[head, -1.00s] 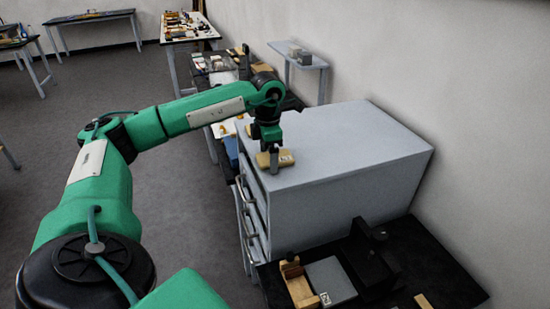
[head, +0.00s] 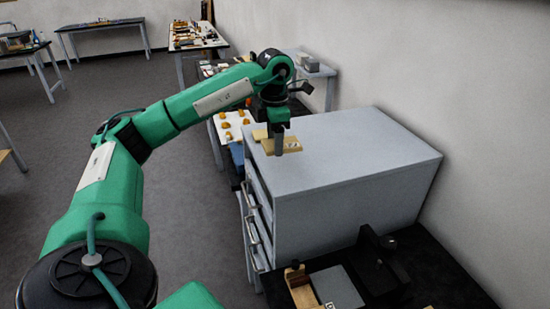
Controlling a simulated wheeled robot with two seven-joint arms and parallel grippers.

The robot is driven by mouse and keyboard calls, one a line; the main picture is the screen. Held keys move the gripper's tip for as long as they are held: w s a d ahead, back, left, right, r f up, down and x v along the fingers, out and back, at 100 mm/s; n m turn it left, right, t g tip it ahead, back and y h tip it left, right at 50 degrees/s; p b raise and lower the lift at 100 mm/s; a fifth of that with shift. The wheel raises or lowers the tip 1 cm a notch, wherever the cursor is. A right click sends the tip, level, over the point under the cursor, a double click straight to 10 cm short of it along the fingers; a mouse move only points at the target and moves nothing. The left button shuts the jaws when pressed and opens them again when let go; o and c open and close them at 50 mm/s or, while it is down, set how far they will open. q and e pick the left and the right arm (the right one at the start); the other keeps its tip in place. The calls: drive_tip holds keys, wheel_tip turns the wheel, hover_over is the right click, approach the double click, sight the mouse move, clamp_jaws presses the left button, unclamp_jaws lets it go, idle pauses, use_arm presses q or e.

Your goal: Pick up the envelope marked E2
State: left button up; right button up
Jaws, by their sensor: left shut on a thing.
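A tan envelope (head: 291,143) with a small white label is at the left gripper, at the near-left part of the grey cabinet top. The mark on the label is too small to read. My left gripper (head: 274,147) points down and is shut on the envelope, its near finger covering the middle of it. I cannot tell for sure whether the envelope is clear of the cabinet top. My right gripper is out of view.
A black bench (head: 445,275) in front holds a wooden block and a grey plate (head: 337,288). A wall runs along the right. Cluttered benches stand behind.

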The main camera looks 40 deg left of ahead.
use_arm(q)
wheel_tip(320, 180, up, 3)
drive_tip(key=shift+f+b, duration=0.1)
drive_tip(key=shift+b, duration=0.2)
wheel_tip(320, 180, up, 11)
drive_tip(key=p, duration=0.4)
